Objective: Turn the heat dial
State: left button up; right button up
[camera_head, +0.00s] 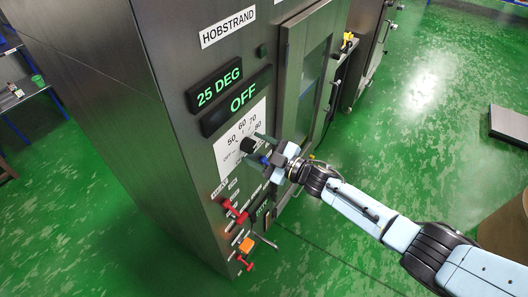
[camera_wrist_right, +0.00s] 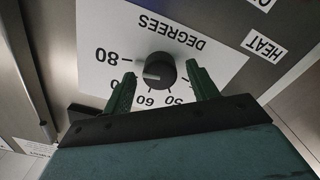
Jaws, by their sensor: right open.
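The heat dial (camera_head: 248,145) is a black round knob on a white scale plate marked in degrees, on the front of the dark HOBSTRAND cabinet (camera_head: 170,60). In the right wrist view the dial (camera_wrist_right: 159,70) lies just beyond and between the two green fingers, with a pale pointer line on its face. My right gripper (camera_wrist_right: 162,88) is open, one finger on each side of the dial with visible gaps; contact is not seen. In the head view my right gripper (camera_head: 262,148) is at the dial, partly covering the plate. My left gripper is not in view.
Above the dial, displays read 25 DEG (camera_head: 218,86) and OFF (camera_head: 243,98). Red knobs (camera_head: 235,211) and an orange block (camera_head: 246,245) sit lower on the panel. A cabinet door with a window (camera_head: 313,80) is to the right.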

jog(key=v, duration=1.3)
jog(key=shift+s+d, duration=0.1)
jog(key=shift+d, duration=0.05)
jog(key=s+d+f+m+t+h+b, duration=0.1)
jog(key=d+f+m+h+b, duration=0.15)
jog(key=f, duration=0.65)
jog(key=d+f+m+t+h+b, duration=0.1)
jog(key=d+f+m+h, duration=0.3)
jog(key=f, duration=0.4)
jog(key=s+d+f+m+g+h+b, duration=0.1)
jog(key=s+d+f+m+h, duration=0.15)
jog(key=s+f, duration=0.4)
jog(key=s+d+f+m+g+h+b, duration=0.1)
jog(key=s+d+f+m+g+h, duration=0.2)
jog(key=f, duration=0.6)
jog(key=s+f+m+g+h+b, duration=0.1)
jog(key=s+f+g, duration=0.1)
jog(key=s+f, duration=0.4)
jog(key=s+f+m+g+b, duration=0.1)
jog(key=s+f+g, duration=0.2)
jog(key=s, duration=1.3)
jog(key=s+d+f+m+g+h+b, duration=0.1)
jog(key=s+f+g, duration=0.1)
jog(key=s+f, duration=0.6)
jog(key=s, duration=0.4)
jog(key=shift+f+g+h, duration=0.3)
jog(key=shift+f, duration=0.05)
jog(key=shift+d, duration=0.1)
